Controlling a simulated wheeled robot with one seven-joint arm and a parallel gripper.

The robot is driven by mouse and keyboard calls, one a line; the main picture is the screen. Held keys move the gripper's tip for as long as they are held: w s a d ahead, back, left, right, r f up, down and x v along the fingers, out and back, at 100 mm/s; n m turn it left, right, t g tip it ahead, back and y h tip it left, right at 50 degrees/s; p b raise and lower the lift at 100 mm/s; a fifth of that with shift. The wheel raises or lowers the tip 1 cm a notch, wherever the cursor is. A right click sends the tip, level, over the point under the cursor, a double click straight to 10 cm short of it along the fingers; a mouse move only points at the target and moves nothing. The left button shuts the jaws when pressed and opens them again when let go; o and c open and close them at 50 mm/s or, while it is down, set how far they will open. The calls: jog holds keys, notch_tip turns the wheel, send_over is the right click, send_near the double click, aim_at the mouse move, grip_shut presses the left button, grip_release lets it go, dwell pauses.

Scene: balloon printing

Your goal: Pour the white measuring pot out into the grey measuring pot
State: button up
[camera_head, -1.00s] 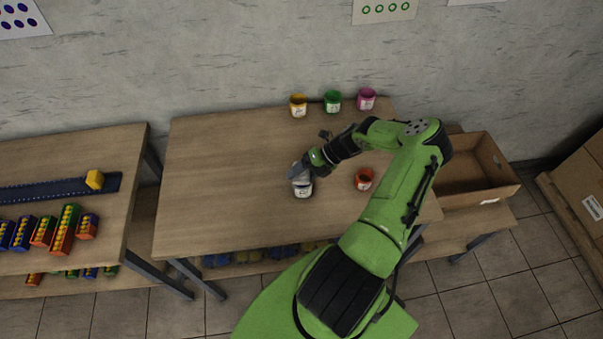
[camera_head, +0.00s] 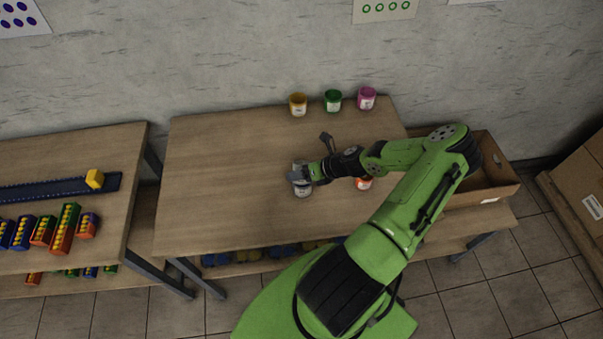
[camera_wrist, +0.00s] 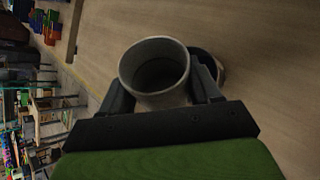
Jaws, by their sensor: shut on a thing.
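My gripper (camera_wrist: 165,92) is shut on the white measuring pot (camera_wrist: 133,84), which looks pale grey in the wrist view. Its mouth shows a dark inside, and no contents can be made out. The surroundings are turned sideways in that view, so the held pot is tipped over. The grey measuring pot (camera_wrist: 222,72) is partly hidden behind the held pot and the finger. In the head view my gripper (camera_head: 304,173) is right at the grey pot (camera_head: 303,190), which stands on the table with a pale label showing. Whether the two pots touch is unclear.
An orange pot (camera_head: 364,184) is partly hidden under my arm. An open cardboard box (camera_head: 492,184) lies right of the table. The table's left half is clear.

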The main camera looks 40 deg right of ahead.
jog(key=shift+f+t+h+b, duration=0.25)
jog(key=shift+t+h+b, duration=0.1)
jog(key=shift+t, duration=0.15)
jog(key=shift+s+r+n, duration=0.1)
jog(key=shift+r+n, duration=0.1)
jog(key=shift+n, duration=0.1)
jog(key=shift+w+f+t+h+b, duration=0.25)
jog(key=shift+f+t+b, duration=0.1)
jog(key=shift+b, duration=0.15)
jog(key=shift+d+f+n+t+h+b, duration=0.2)
jog(key=shift+n+t+h+b, duration=0.3)
jog(key=shift+b, duration=0.75)
jog(key=shift+r, duration=0.15)
jog(key=shift+w+r+n+t, duration=0.1)
jog(key=shift+r+n+t, duration=0.1)
jog(key=shift+n+t, duration=0.1)
jog(key=shift+d+r+n+t+b, duration=0.2)
jog(key=shift+n+t+b, duration=0.3)
jog(key=shift+b, duration=0.7)
jog(key=shift+w+r+t+h+b, duration=0.1)
jog(key=shift+r+t+h+b, duration=0.15)
jog(key=shift+h+b, duration=0.05)
jog(key=shift+r, duration=0.35)
